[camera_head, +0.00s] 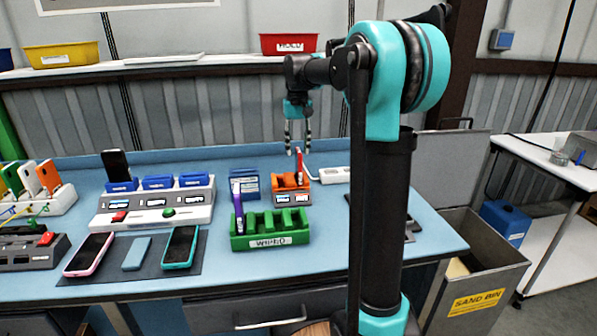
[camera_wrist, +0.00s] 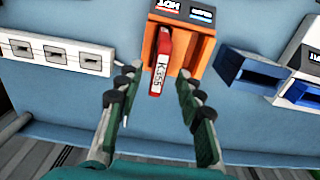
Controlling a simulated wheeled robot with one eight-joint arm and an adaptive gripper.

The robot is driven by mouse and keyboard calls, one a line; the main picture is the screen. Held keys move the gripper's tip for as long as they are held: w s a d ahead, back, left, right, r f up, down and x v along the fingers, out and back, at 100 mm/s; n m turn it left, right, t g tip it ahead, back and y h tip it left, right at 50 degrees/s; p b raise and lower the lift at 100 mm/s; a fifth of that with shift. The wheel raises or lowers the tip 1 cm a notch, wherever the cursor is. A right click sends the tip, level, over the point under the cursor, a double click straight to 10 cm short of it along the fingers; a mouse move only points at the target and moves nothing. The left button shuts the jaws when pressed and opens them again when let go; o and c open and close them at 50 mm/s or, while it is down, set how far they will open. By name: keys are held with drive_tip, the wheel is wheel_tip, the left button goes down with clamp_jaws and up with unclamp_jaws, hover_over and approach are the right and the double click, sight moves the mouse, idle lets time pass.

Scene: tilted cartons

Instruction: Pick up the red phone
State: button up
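The red phone (camera_head: 300,165) stands upright in a slot of the orange holder (camera_head: 284,179) on the blue table. In the wrist view the red phone (camera_wrist: 159,66), with a label reading like "K355", stands in one slot of the orange holder (camera_wrist: 193,29), which is marked "HOT". My gripper (camera_head: 298,148) is above the holder, close to the phone's top. In the wrist view my gripper (camera_wrist: 158,88) is open, with one finger on each side of the phone's near end and a gap on both sides. Nothing is held.
A green rack (camera_head: 270,241) labelled "WIPED" holds a purple phone (camera_head: 238,200) in front of the orange holder. A blue holder (camera_head: 244,184) stands to its left. A white power strip (camera_wrist: 60,52) lies close to its other side. Phones lie on a dark mat (camera_head: 127,276).

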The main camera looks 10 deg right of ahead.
sight(299, 163)
drive_tip(key=shift+s+d+f, duration=0.1)
drive_tip(key=shift+s+f, duration=0.05)
drive_tip(key=shift+f, duration=1.4)
drive_tip(key=shift+s+f, duration=0.1)
drive_tip(key=shift+f, duration=1.4)
clamp_jaws()
